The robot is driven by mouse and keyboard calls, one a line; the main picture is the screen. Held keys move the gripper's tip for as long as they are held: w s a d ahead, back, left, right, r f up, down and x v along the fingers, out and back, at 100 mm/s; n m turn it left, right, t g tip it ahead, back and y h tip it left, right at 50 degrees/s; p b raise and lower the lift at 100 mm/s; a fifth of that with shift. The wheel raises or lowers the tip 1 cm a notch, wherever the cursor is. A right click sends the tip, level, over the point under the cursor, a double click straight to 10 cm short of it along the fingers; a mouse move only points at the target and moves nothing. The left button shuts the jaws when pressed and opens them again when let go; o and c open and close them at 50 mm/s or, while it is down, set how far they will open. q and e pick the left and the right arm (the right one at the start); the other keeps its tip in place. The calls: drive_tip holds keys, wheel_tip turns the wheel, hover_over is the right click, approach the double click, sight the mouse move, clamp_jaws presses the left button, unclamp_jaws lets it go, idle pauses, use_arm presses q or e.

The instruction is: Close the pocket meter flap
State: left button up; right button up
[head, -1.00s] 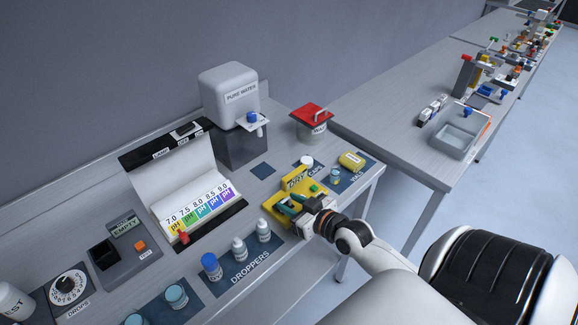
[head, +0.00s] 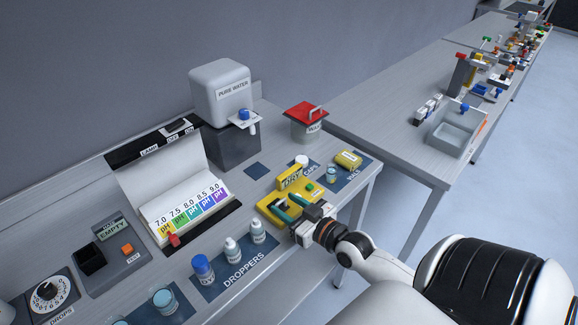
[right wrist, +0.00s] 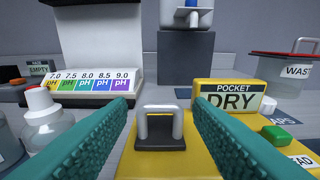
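The yellow pocket meter (head: 266,209) lies on the near bench, its raised display reading DRY (right wrist: 235,96). A grey loop handle (right wrist: 160,123) on a dark base stands upright on its yellow top in the right wrist view. I cannot tell how far the flap is open. My right gripper (head: 291,207) is over the meter with its teal fingers apart. In the right wrist view the fingers (right wrist: 160,130) are on either side of the handle, with gaps to it, and nothing is held. My left gripper is not in view.
A green button (right wrist: 277,136) is right of the handle. Droppers (head: 231,249) stand left of the meter. The pH chart (head: 190,214), the pure water dispenser (head: 220,92) and the red-lidded waste jar (head: 306,123) are behind. A yellow vial (head: 348,160) lies to the right.

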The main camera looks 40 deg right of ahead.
drive_tip(key=shift+s+f, duration=0.1)
drive_tip(key=shift+s, duration=0.5)
drive_tip(key=s+d+r+b, duration=0.1)
drive_tip(key=s+b, duration=0.1)
drive_tip(key=s, duration=0.8)
drive_tip(key=shift+s+r, duration=0.3)
drive_tip(key=shift+s, duration=0.05)
